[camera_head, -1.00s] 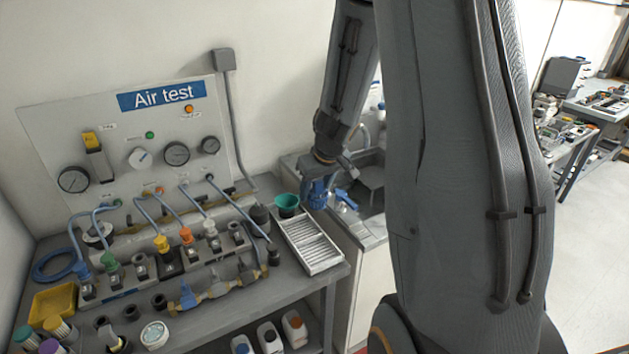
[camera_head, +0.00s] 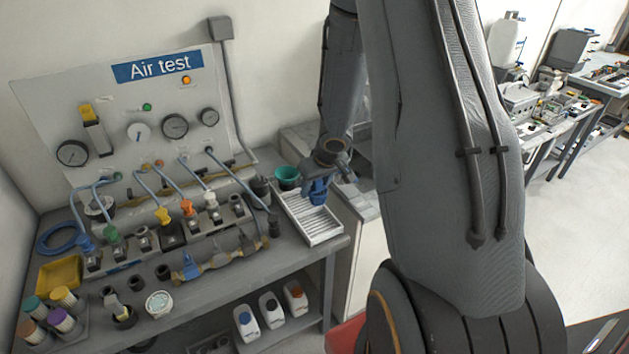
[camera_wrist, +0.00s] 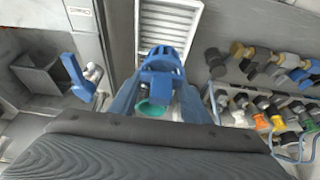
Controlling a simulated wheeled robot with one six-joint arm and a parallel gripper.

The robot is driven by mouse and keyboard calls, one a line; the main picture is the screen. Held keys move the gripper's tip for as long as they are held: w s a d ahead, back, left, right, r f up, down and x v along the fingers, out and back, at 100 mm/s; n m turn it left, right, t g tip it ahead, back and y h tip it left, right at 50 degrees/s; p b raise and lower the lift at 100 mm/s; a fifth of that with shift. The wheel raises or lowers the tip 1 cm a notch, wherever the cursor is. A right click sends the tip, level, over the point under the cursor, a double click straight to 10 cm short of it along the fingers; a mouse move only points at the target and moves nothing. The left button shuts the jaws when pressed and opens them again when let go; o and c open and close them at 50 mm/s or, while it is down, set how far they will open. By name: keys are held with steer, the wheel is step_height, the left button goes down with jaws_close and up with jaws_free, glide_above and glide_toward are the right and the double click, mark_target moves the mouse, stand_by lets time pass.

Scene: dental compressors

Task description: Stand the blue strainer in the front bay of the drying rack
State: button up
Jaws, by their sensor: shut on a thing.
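The blue strainer (camera_head: 318,192) is in my gripper (camera_head: 316,183), over the back right part of the white slatted drying rack (camera_head: 325,241). In the wrist view the strainer (camera_wrist: 163,65) sits between the blue fingers of my gripper (camera_wrist: 160,85), with the rack (camera_wrist: 168,20) beyond it. The near slats of the rack are bare. A green cup (camera_head: 287,176) stands at the rack's back left end, and it shows partly behind the strainer in the wrist view (camera_wrist: 152,108). I cannot tell whether the strainer touches the rack.
A sink (camera_wrist: 42,75) with a blue-handled tap (camera_wrist: 75,78) lies beside the rack. The air test bench with valves and blue hoses (camera_head: 170,235) fills the left. Bottles (camera_head: 271,310) stand on the shelf below.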

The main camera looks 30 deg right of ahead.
step_height(320, 180, down, 3)
steer(key=b, duration=0.2)
steer(key=shift+f+b, duration=0.15)
steer(key=shift+b, duration=0.15)
step_height(320, 180, down, 5)
steer(key=b, duration=0.7)
steer(key=shift+s+f+b, duration=0.1)
steer(key=shift+f+b, duration=1.25)
steer(key=shift+b, duration=0.15)
steer(key=o, duration=1.2)
steer(key=c, duration=0.4)
steer(key=shift+r, duration=0.15)
